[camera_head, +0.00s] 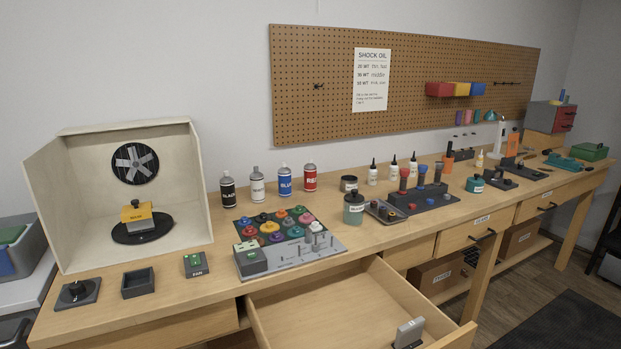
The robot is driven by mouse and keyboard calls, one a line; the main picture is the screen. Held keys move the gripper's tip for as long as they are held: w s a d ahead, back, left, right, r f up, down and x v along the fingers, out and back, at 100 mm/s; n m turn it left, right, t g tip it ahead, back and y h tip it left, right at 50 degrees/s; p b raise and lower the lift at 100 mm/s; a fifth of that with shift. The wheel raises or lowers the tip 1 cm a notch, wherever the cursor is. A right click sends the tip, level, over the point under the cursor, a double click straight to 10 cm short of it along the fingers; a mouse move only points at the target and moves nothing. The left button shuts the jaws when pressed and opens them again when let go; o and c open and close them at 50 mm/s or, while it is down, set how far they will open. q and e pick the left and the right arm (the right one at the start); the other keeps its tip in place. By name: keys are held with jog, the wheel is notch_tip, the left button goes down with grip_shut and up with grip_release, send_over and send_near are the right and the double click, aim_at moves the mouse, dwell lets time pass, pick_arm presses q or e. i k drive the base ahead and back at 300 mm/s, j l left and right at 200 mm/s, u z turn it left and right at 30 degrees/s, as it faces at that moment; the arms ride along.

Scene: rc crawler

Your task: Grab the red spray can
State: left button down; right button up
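The red spray can (310,178) stands upright on the workbench, with a red label reading RED and a grey cap. It is the rightmost can in a row against the wall. To its left stand the blue can (284,181), a white can (257,187) and the black can (228,192). Nothing covers the red can from this view. Neither of my grippers shows in the head view.
A spray booth (185,180) with a fan stands left of the cans. A tray of colored parts (315,251) lies in front of them. An open drawer (300,310) juts out below.

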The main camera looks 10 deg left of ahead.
aim_at(309, 169)
jog(key=i+l+u, duration=0.15)
jog(key=l+u, duration=0.15)
jog(key=l, duration=0.2)
jog(key=i+l+u, duration=0.1)
jog(key=l+u, duration=0.2)
jog(key=l, duration=0.2)
jog(key=l+u, duration=0.3)
jog(key=l, duration=0.25)
jog(key=l+u, duration=0.35)
jog(key=l, duration=0.2)
jog(key=l+u, duration=0.3)
jog(key=l, duration=0.3)
jog(key=k+l+u, duration=0.15)
jog(key=l+u, duration=0.15)
jog(key=l, duration=0.2)
jog(key=k+l+u, duration=0.3)
jog(key=l, duration=0.2)
jog(key=k+l+u, duration=0.1)
jog(key=l+u, duration=0.2)
jog(key=l, duration=0.15)
